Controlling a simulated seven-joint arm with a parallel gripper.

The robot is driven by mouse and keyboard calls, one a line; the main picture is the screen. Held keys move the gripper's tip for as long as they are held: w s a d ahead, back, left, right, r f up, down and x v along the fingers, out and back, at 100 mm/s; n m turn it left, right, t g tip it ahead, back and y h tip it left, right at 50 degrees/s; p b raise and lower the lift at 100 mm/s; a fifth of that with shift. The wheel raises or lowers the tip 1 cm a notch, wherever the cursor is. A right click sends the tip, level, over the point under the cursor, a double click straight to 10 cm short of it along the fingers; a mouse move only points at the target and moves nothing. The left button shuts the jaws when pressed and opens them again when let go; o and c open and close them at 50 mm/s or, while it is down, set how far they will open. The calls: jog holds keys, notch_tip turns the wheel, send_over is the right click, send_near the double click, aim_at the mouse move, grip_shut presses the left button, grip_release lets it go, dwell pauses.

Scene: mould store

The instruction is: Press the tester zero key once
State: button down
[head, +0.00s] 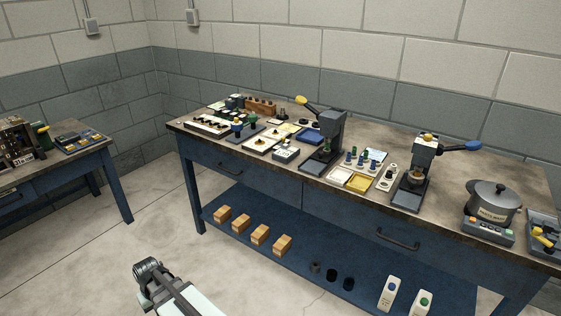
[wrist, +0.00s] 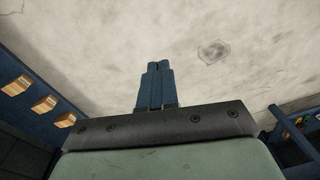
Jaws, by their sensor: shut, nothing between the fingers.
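My gripper (wrist: 153,66) shows in the wrist view with its two blue fingers together and nothing between them. It is over bare concrete floor, away from the bench and touching nothing. In the head view part of my arm shows at the bottom left. The tester and its zero key cannot be told for sure. A small grey box (head: 286,154) stands at the front of the bench, and a grey unit with coloured keys (head: 487,231) sits under a lidded pot. Their key labels are too small to read.
The long bench (head: 450,214) carries two lever presses (head: 327,140) (head: 415,170), a pot (head: 492,203), trays and small parts. Wooden blocks (head: 261,235) and two white bottles (head: 389,292) are on its lower shelf. A second table (head: 85,158) is at left. Open floor (head: 130,235) lies between.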

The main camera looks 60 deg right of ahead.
jog(key=w+d+r+m+t, duration=0.1)
jog(key=w+d+r+m, duration=0.1)
jog(key=w+d+r, duration=0.45)
jog(key=w+d+r+m+t, duration=0.1)
jog(key=w+d+r+t, duration=0.2)
jog(key=d, duration=0.7)
jog(key=w+d+r+m, duration=0.2)
jog(key=d+r, duration=0.3)
jog(key=d, duration=0.5)
jog(key=w+d+r+m, duration=0.15)
jog(key=d+r, duration=0.25)
jog(key=d, duration=0.7)
notch_tip(320, 180, up, 23)
jog(key=m+t+h, duration=0.4)
jog(key=m+h, duration=0.1)
send_over(285, 145)
jog(key=shift+s+d, duration=0.3)
jog(key=shift+s, duration=0.05)
jog(key=shift+f, duration=4.35)
jog(key=shift+f, duration=0.25)
